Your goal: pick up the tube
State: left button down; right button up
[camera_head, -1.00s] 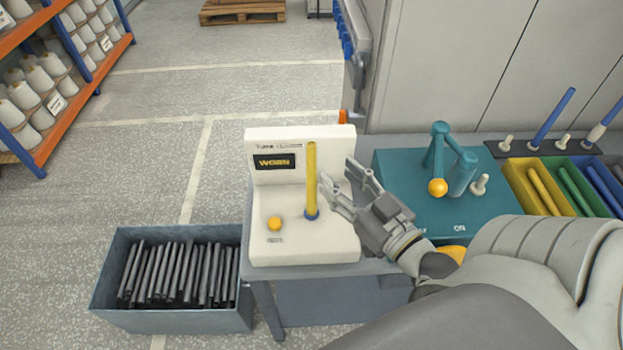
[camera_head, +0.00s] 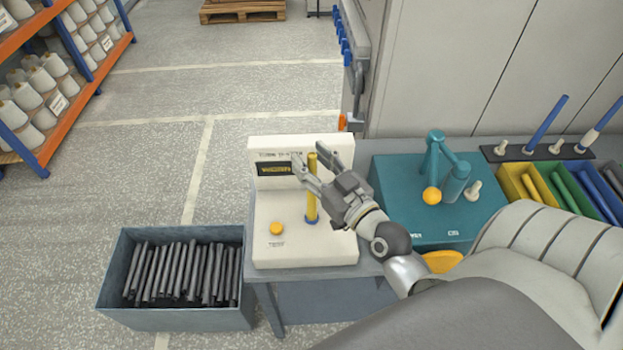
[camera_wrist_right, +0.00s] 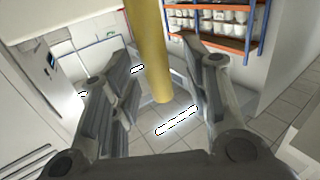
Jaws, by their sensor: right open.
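The yellow tube (camera_head: 312,207) stands upright in a blue base on the white tester (camera_head: 280,243), whose dark display (camera_head: 272,169) reads WORN in the earlier view. My right gripper (camera_head: 322,160) is open at the tube's upper part, its fingers pointing to the upper left. One finger crosses in front of the tube and hides a part of it. In the right wrist view, the tube (camera_wrist_right: 148,50) shows between the two open fingers, with gaps at both sides. My left gripper is not in view.
A grey bin (camera_head: 170,318) of dark tubes stands left of the table. A yellow-orange button (camera_head: 276,228) is on the tester. Right of it is a teal device (camera_head: 395,190) with an orange ball. Colored trays (camera_head: 515,187) with tubes and upright pegs lie further right.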

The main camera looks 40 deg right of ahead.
jog(key=shift+w, duration=0.25)
grip_shut()
